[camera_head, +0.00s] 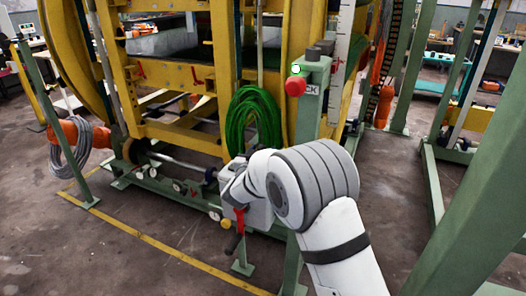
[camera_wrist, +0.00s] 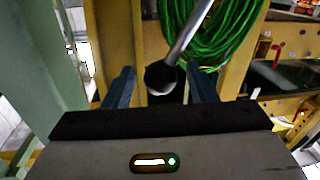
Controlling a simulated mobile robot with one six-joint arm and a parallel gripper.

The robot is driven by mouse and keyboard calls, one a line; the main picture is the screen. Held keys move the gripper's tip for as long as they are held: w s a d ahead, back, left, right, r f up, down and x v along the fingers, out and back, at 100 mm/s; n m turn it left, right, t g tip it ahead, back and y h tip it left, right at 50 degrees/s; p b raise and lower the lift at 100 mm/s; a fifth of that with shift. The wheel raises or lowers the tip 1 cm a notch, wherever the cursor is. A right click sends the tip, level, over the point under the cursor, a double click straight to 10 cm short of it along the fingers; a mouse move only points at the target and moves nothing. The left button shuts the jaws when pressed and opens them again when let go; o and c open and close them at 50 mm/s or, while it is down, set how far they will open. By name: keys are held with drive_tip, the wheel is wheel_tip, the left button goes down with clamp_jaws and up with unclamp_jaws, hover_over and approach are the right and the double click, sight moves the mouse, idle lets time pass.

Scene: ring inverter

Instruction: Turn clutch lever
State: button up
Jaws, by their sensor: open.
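In the wrist view a metal rod with a round black knob (camera_wrist: 161,77), which looks like the clutch lever, comes down from the top. My gripper (camera_wrist: 162,88) is open, with one dark blue finger on each side of the knob. A gap shows between the knob and each finger. In the head view my gripper's end (camera_head: 235,186) is beside the yellow machine, below the green cable coil. The fingers and the knob cannot be made out there.
The green cable coil (camera_head: 254,122) hangs on the yellow frame (camera_head: 180,136) close behind my gripper. A green post with a red button (camera_head: 295,86) stands to the right. A red part (camera_head: 239,220) is just below my wrist. Floor is open at the lower left.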

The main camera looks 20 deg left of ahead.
drive_tip(key=shift+w, duration=0.65)
clamp_jaws()
